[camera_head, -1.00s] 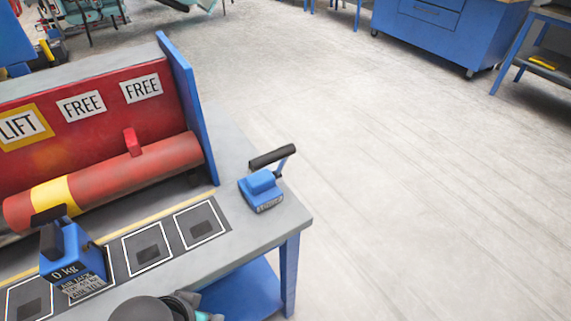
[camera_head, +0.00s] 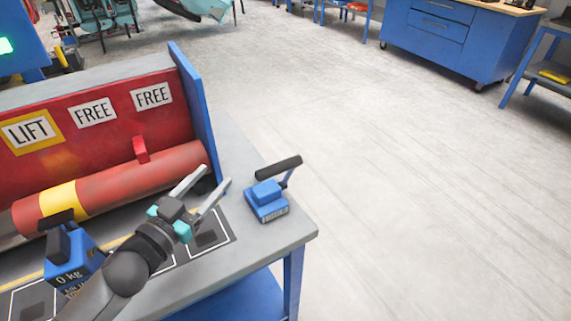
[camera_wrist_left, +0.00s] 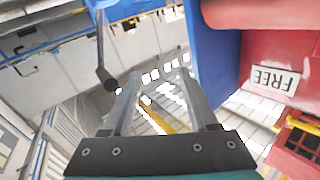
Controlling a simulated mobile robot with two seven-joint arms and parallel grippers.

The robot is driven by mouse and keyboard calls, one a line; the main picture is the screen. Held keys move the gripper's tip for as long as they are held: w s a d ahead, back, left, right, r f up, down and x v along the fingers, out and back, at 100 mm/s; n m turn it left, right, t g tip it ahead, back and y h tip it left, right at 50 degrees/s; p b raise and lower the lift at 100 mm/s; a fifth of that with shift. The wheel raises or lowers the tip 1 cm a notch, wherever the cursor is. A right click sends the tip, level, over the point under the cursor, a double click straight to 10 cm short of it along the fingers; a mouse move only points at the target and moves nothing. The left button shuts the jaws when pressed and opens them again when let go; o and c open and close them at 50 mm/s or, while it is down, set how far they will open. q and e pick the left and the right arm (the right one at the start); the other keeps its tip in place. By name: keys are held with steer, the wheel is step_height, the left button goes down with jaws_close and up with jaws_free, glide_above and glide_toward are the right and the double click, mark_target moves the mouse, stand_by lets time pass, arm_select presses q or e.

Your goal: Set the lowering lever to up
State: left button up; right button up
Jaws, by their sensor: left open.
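The lowering lever is a blue box (camera_head: 266,205) on the near right corner of the bench, with a grey arm and a black grip (camera_head: 278,167) tilted up to the right. My left gripper (camera_head: 214,176) is open and empty, above the bench to the left of the lever, its fingers pointing up and right in the head view. It does not touch the lever. In the left wrist view, the two fingers (camera_wrist_left: 158,78) stand apart, with a dark bar with a rounded end, probably the black grip (camera_wrist_left: 104,60), to their left. My right gripper is not in view.
A red cylinder (camera_head: 110,187) with a yellow band lies before a red panel (camera_head: 75,145) with LIFT and FREE signs. A blue upright plate (camera_head: 195,115) ends the panel. A blue 0 kg block (camera_head: 72,262) stands at left. Floor right of the bench is clear.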

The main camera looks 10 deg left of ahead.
arm_select(q)
steer(key=s+d+r+m+g+h, duration=0.1)
steer(key=d+m+g+h, duration=0.15)
steer(key=m+h, duration=0.3)
steer(key=m+g+h+b, duration=0.1)
steer(key=m+g+h, duration=0.1)
steer(key=g+h, duration=0.15)
glide_toward(293, 162)
steer(key=shift+y, duration=0.3)
steer(key=x, duration=0.8)
steer(key=shift+w+d+f, duration=0.15)
steer(key=shift+w+f, duration=0.1)
steer(key=shift+w, duration=0.2)
jaws_close()
stand_by(0.5)
